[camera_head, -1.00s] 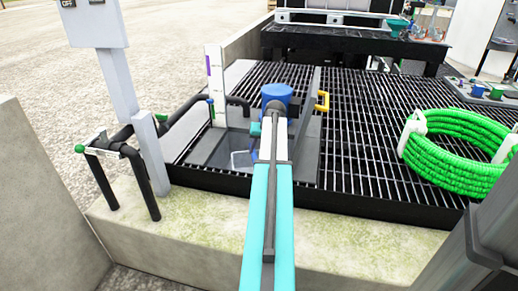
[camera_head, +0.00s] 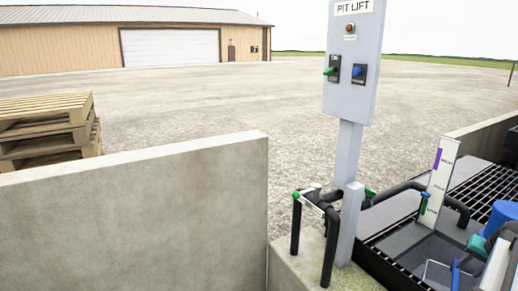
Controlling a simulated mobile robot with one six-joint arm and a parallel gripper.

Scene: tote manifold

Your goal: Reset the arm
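The end of my arm (camera_head: 496,264) shows only in part at the lower right edge, over the sunken pit in the grating. A blue rounded part (camera_head: 502,216) is beside it, and I cannot tell whether it belongs to my arm. My gripper's fingers cannot be made out, so neither their opening nor anything held can be told.
A grey PIT LIFT control box (camera_head: 350,60) stands on a post, with a green-handled switch (camera_head: 331,71) and a blue knob (camera_head: 358,71). Black pipes (camera_head: 330,245) surround its foot. A concrete wall (camera_head: 150,215) fills the left foreground. Pallets (camera_head: 48,130) stand behind it. Open gravel lies beyond.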

